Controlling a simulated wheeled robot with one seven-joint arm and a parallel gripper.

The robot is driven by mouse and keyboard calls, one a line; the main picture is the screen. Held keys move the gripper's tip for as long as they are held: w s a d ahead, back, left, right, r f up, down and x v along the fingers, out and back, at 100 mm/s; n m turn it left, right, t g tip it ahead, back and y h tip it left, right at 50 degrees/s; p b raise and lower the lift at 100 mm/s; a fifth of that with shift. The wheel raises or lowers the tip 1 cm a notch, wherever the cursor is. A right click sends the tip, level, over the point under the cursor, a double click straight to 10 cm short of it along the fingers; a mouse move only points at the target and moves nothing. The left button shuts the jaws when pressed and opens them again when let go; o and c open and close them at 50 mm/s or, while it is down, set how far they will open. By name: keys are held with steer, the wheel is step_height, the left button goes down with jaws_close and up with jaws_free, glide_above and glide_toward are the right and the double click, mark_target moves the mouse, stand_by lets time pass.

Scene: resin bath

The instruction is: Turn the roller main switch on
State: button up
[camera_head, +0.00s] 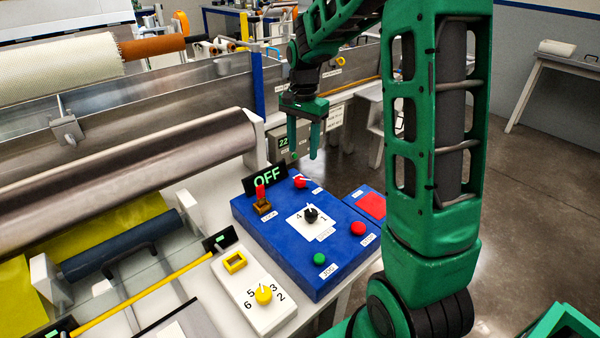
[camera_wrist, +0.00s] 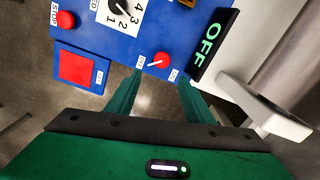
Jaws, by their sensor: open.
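A red rotary switch (camera_head: 299,181) with a white pointer sits at the far edge of the blue control panel (camera_head: 245,225). A black display (camera_head: 265,178) beside it reads OFF in green. In the wrist view the red switch (camera_wrist: 160,60) lies just beyond my fingertips, between two small labels too small to read surely; the OFF display (camera_wrist: 213,44) is to its right. My gripper (camera_head: 303,154) is open and empty, above and behind the panel's far edge. In the wrist view its fingers (camera_wrist: 158,88) stand apart, with floor between them; no contact with the switch shows.
The panel also carries a red lever (camera_head: 261,199), a black numbered dial (camera_head: 311,214), a red stop button (camera_head: 358,228) and a green button (camera_head: 319,259). A white panel with a yellow dial (camera_head: 264,295) stands in front. A large steel roller (camera_head: 130,165) lies left.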

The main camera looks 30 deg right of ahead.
mark_target(300, 179)
steer(key=f, duration=0.7)
steer(key=a+f, duration=0.1)
steer(key=f, duration=0.2)
steer(key=shift+w+f, duration=0.1)
steer(key=shift+f, duration=0.1)
